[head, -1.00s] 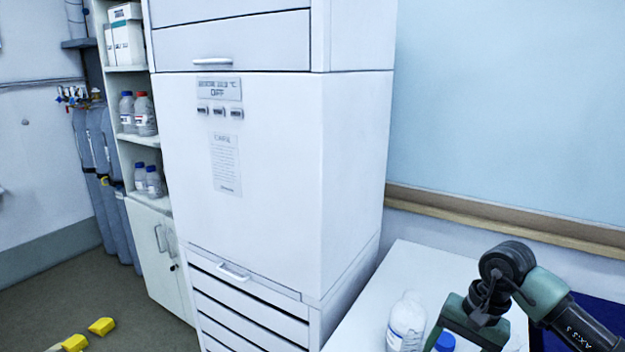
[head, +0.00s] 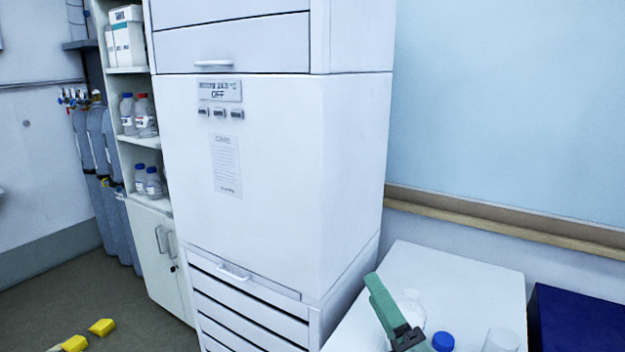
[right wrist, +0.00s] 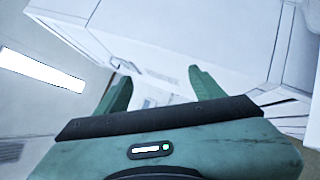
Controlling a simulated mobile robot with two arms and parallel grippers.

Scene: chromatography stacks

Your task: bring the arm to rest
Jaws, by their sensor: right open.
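My right gripper (head: 378,292) shows at the bottom right of the head view, a green finger and dark parts above the white bench (head: 455,272). In the right wrist view its two green fingers stand apart with nothing between them, so the gripper (right wrist: 160,82) is open and empty. In the head view it partly covers a whitish bottle (head: 412,309); I cannot tell if they touch. My left gripper is not in view.
A tall white cabinet (head: 265,160) stands left of the bench. A blue-capped bottle (head: 443,342) and a clear vessel (head: 502,340) are at the bench's front. A dark blue surface (head: 580,322) lies to the right. Shelves with bottles (head: 140,115) and gas cylinders (head: 100,150) stand far left.

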